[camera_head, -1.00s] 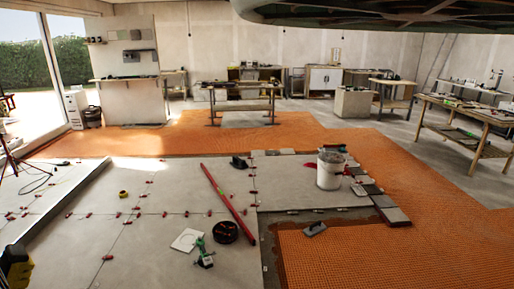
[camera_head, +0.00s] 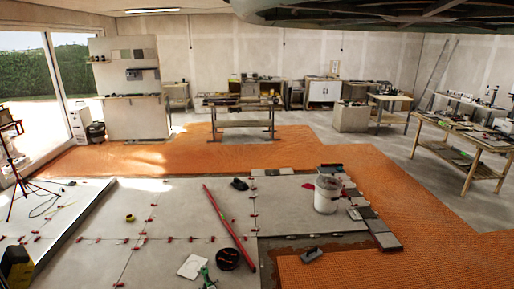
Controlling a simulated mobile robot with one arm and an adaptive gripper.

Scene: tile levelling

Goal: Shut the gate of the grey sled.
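I cannot pick out a grey sled with a gate for certain in the head view. A small grey tool with a dark handle (camera_head: 312,254) lies on the orange matting edge at the lower middle, but it is too small to tell what it is. A black object (camera_head: 240,184) sits on the grey tiles near their far edge, and its kind is also unclear. No gate can be made out on either. My gripper is not in view.
Grey tiles (camera_head: 171,215) with red clips cover the floor ahead, with a long red level (camera_head: 229,223), a black round item (camera_head: 228,259) and a white bucket (camera_head: 326,194) on them. Orange matting (camera_head: 421,258) lies beyond and right. Workbenches (camera_head: 467,156) stand right and back.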

